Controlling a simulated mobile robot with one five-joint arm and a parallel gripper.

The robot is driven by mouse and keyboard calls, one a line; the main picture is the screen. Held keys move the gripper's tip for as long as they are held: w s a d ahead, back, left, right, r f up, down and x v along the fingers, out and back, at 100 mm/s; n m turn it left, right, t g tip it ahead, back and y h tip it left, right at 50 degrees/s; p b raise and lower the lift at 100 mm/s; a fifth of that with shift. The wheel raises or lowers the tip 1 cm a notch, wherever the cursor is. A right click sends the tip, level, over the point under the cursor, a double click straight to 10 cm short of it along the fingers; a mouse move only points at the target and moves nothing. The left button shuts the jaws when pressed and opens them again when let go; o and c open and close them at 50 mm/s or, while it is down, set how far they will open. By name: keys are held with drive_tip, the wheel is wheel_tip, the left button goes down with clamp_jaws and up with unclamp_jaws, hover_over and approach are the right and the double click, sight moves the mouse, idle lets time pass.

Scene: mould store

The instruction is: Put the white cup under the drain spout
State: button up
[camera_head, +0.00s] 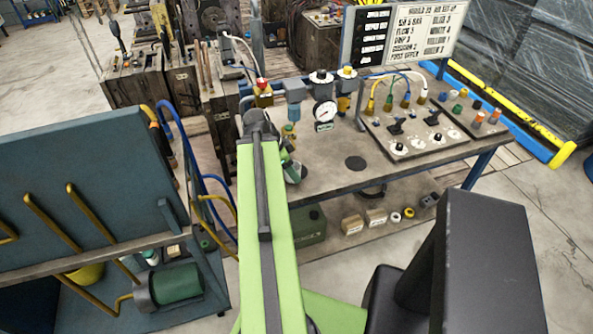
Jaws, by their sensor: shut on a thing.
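My gripper (289,165) is at the far end of my green arm, over the left part of the workbench (325,180). It is shut on the white cup (296,174), of which only a small pale part shows; my arm and gripper hide the rest. A grey-blue filter unit (295,93) stands on the air line just behind, with a yellow-green lower part (289,131) above and behind the cup. The drain spout itself is too small to make out. I cannot tell whether the cup touches the bench.
A pressure gauge (324,112) stands right of the filter. A dark round spot (356,162) lies on clear bench top. A panel with hoses and knobs (412,130) fills the right side. A blue cart (85,190) with blue hoses is close on the left.

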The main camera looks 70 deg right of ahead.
sight(296, 164)
drive_tip(key=shift+d+r, duration=0.15)
drive_tip(key=shift+d, duration=0.1)
drive_tip(key=d, duration=0.3)
drive_tip(key=shift+b+x, duration=0.65)
drive_tip(key=shift+x, duration=0.1)
drive_tip(key=shift+w+a+r, duration=0.1)
drive_tip(key=shift+w, duration=0.05)
drive_tip(key=o, duration=1.3)
drive_tip(key=shift+o, duration=0.2)
